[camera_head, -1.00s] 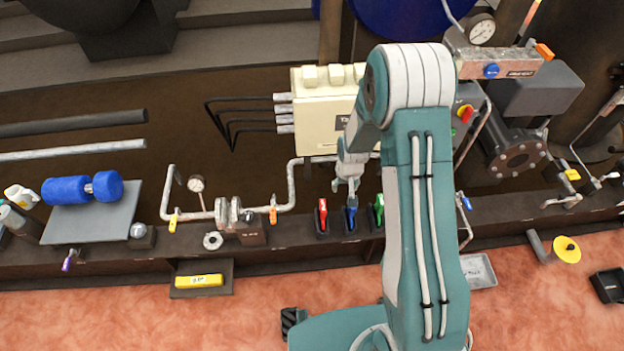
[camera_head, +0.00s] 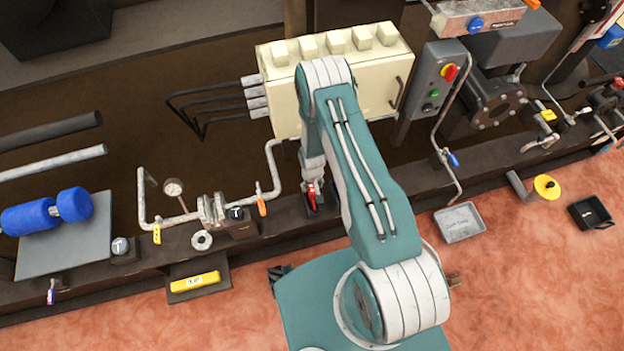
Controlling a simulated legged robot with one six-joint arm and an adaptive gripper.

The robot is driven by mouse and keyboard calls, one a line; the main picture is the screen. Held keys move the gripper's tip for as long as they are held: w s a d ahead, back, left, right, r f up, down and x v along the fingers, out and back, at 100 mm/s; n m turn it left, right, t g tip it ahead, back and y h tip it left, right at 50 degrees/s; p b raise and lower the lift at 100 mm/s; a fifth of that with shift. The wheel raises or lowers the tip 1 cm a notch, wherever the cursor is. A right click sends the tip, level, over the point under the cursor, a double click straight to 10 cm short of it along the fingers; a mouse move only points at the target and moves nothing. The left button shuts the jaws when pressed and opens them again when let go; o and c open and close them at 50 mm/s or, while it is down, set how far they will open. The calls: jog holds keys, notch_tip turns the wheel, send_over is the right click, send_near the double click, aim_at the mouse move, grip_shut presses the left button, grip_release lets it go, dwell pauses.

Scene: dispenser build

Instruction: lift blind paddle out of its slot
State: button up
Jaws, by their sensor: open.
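No piece is plainly labelled as the blind paddle, so I cannot tell for sure which one it is. A red-handled piece (camera_head: 312,197) stands upright in a dark slot on the long brown ledge. My gripper (camera_head: 315,187) points down right at this red piece, with its fingers open. It is too small to tell whether the fingers touch it. My arm hides the ledge just right of the red piece, where the blue and green pieces stood. A pipe flange pair (camera_head: 212,209) stands left of the gripper, with a grey ring (camera_head: 202,240) on the ledge below it.
A cream cabinet (camera_head: 285,75) stands behind my gripper. A pressure gauge (camera_head: 173,187) and pipe are on the left. A yellow block (camera_head: 195,282) lies on a low shelf in front. A grey tray (camera_head: 460,222) and a yellow disc (camera_head: 547,187) are on the right.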

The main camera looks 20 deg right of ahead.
jog(key=f, duration=0.4)
jog(key=shift+a+f, duration=0.1)
jog(key=shift+a, duration=0.2)
jog(key=shift+d+f, duration=0.2)
jog(key=shift+f, duration=0.6)
jog(key=shift+c, duration=0.3)
jog(key=shift+a, duration=0.1)
grip_shut()
jog(key=shift+r, duration=5.55)
jog(key=shift+r, duration=2.5)
